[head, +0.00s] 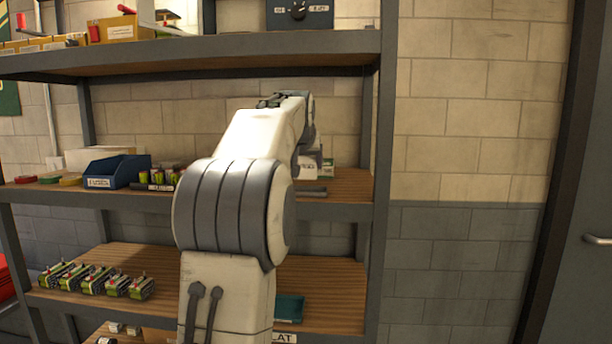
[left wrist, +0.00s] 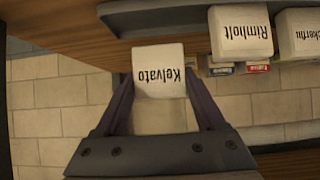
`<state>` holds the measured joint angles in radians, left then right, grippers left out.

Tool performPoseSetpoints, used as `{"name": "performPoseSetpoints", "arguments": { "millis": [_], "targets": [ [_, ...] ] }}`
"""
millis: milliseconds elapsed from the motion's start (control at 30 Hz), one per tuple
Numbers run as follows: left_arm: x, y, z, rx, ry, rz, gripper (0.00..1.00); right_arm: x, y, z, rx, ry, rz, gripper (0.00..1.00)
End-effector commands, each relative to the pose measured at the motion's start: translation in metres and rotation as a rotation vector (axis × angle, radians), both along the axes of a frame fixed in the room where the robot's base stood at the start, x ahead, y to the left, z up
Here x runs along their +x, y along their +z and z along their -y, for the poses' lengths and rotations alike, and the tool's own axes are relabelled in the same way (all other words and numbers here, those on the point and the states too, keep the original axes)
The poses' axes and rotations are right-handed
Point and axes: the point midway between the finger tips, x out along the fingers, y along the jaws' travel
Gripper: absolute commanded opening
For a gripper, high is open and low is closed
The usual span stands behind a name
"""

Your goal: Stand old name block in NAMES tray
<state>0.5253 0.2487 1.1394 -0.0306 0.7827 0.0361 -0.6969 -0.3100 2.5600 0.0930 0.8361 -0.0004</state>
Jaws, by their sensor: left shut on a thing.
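My left gripper (left wrist: 159,88) is shut on a white name block (left wrist: 160,62) that reads "Kelvato", upside down in the left wrist view. The block sits between the two fingers, with wooden shelf board behind it. Two more white blocks, "Rimholt" (left wrist: 240,32) and one partly cut off (left wrist: 300,32), are to its right. A dark grey edge (left wrist: 150,14) runs along the top; I cannot tell whether it is the NAMES tray. In the head view my left arm reaches to the middle shelf and hides the gripper and held block. White blocks (head: 309,166) show just right of the arm.
The middle shelf also holds a blue bin (head: 117,172) and small green-and-dark items (head: 160,177). The shelf above (head: 200,55) and the right upright (head: 384,150) bound the space. Several small units (head: 95,280) and a teal tray (head: 289,308) are on the lower shelf.

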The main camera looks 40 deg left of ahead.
Motion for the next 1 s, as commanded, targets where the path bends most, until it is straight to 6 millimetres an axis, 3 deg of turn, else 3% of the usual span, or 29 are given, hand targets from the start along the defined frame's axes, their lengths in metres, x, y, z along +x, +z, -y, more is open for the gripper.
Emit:
{"name": "performPoseSetpoints", "arguments": {
  "millis": [200,600,633,700,1000],
  "targets": [
    [0.0,-0.031,0.002,-0.001,-0.002,-0.002,0.16,0.0,-0.006,0.0,0.0,0.0,0.0,0.42],
    [0.0,-0.036,0.002,0.0,-0.001,0.0,0.16,0.0,-0.009,0.0,0.0,0.0,0.0,0.42],
    [0.0,-0.035,0.002,0.0,-0.001,0.0,0.79,0.0,-0.009,0.0,0.0,0.0,0.0,0.42],
    [0.0,-0.035,0.002,0.0,-0.001,-0.001,1.0,0.0,-0.008,0.0,0.0,0.0,0.0,0.42],
    [0.0,-0.029,0.002,0.0,-0.001,0.0,1.0,0.0,-0.004,0.0,0.0,0.0,0.0,0.42]
  ]
}}
